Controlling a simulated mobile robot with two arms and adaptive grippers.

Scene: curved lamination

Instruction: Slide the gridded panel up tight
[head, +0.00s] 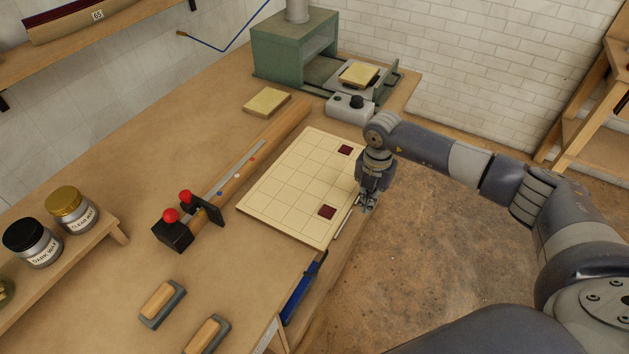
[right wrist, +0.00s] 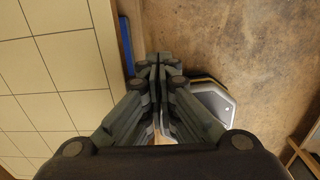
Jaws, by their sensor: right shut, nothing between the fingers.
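The gridded panel (head: 295,187) is a cream board with thin grid lines and two dark red squares. It lies flat on the workbench in the head view, with a narrow gap between its left edge and a long wooden rail (head: 265,140). My right gripper (head: 366,206) is shut and empty beside the panel's right edge, near the bench's edge. In the right wrist view the closed fingers (right wrist: 158,62) point down past the panel (right wrist: 50,75), which fills the left side. I cannot tell whether the fingers touch the panel. My left gripper is not in view.
Two red-knobbed black blocks (head: 173,233) stand by the rail's near end. A green press (head: 290,50), a grey control box (head: 350,107) and a small cream tile (head: 267,102) are at the back. Wood-handled blocks (head: 162,303) lie in front.

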